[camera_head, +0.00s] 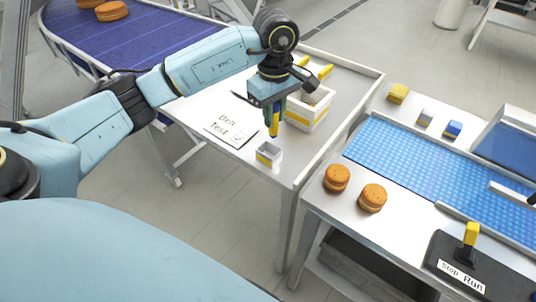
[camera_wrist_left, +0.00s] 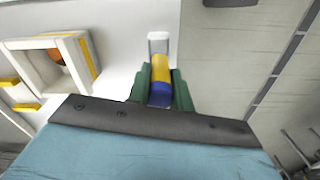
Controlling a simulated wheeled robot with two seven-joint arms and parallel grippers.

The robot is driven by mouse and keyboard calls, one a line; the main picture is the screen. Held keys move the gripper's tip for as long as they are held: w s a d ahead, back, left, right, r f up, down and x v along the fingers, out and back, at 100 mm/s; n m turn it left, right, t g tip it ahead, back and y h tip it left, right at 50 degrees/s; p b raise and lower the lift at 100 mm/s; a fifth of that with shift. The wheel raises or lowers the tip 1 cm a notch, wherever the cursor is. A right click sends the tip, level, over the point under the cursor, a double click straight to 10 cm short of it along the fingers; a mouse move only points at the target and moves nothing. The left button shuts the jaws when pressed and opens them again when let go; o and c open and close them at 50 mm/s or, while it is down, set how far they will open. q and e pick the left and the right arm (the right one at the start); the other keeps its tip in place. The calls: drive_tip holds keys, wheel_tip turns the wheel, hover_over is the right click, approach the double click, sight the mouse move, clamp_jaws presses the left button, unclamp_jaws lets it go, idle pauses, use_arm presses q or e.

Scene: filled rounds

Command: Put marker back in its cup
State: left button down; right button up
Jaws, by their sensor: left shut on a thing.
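My left gripper (camera_head: 275,108) is shut on a yellow and blue marker (camera_head: 274,126), which points down with its yellow part below the fingers. The marker is above and slightly behind the cup in the head view. In the left wrist view the marker (camera_wrist_left: 160,75) sits between the green fingers, and the white cup (camera_wrist_left: 158,42) shows just beyond it, partly covered. I cannot tell whether they touch. My right gripper is not in view.
A white bin (camera_head: 321,111) with a yellow stripe stands close behind the gripper. A lettered card (camera_head: 231,129) lies left of the cup. At the right, a second table holds a blue belt (camera_head: 420,165), two sandwich cookies (camera_head: 337,178) and a Stop/Run lever (camera_head: 471,235).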

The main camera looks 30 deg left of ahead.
use_arm(q)
drive_tip(key=shift+w+a+n, duration=0.2)
drive_tip(key=shift+a+n, duration=0.3)
drive_tip(key=shift+n, duration=0.9)
drive_tip(key=shift+w+a+f+p, duration=0.1)
drive_tip(key=shift+a+f+p, duration=0.1)
drive_tip(key=shift+f, duration=2.3)
drive_tip(key=shift+a+f+p, duration=0.1)
drive_tip(key=shift+f+p, duration=0.1)
drive_tip(key=shift+f, duration=2.4)
drive_tip(key=c, duration=1.3)
unclamp_jaws()
drive_tip(key=shift+o, duration=0.2)
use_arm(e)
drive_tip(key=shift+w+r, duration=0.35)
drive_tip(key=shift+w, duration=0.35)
